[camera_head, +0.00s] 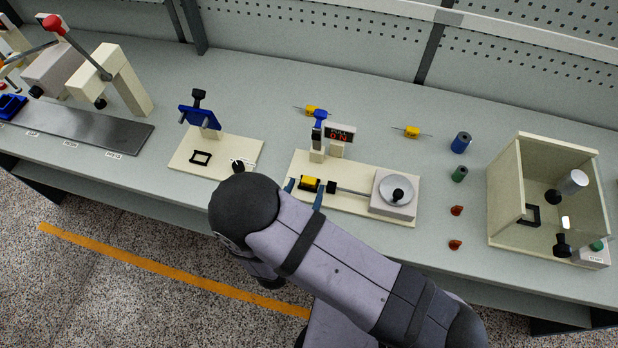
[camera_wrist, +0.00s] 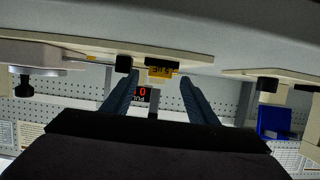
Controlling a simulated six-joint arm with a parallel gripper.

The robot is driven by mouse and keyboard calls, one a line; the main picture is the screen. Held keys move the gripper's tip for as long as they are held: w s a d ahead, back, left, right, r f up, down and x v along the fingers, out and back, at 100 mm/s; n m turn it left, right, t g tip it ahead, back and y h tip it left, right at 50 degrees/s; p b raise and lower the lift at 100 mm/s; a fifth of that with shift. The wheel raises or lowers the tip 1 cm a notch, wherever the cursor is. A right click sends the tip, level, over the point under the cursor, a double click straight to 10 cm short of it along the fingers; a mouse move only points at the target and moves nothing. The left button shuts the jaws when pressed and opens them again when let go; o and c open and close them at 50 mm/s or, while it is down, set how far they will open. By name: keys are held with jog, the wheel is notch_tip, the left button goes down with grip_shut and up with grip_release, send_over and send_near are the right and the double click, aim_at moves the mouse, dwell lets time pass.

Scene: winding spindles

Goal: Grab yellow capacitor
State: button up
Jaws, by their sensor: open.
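A yellow capacitor (camera_head: 309,184) with a dark end sits on a cream fixture board, in line with a thin rod. In the wrist view the yellow body (camera_wrist: 160,73) with dark lettering appears between and beyond my fingers. My gripper (camera_head: 304,190) is open, with its blue fingers on either side of this capacitor in the head view. In the wrist view, my gripper (camera_wrist: 160,78) has its fingers spread wide; contact cannot be told. Two more yellow capacitors with wire leads lie on the bench: one behind the fixture (camera_head: 313,111), one further right (camera_head: 412,132).
The fixture board (camera_head: 345,208) carries a red-lit display (camera_head: 340,134), a blue-topped post and a round dial (camera_head: 396,190). Blue (camera_head: 461,142) and green (camera_head: 459,174) cylinders and two small reddish parts stand right. An open cream box (camera_head: 505,190) is far right; a blue-clamp board (camera_head: 185,160) is left.

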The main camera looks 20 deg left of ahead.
jog(key=shift+p+x, duration=0.3)
jog(key=shift+x, duration=1)
jog(key=c, duration=1.1)
jog(key=shift+r, duration=0.2)
jog(key=shift+r+b, duration=1.1)
jog(key=shift+r, duration=3.8)
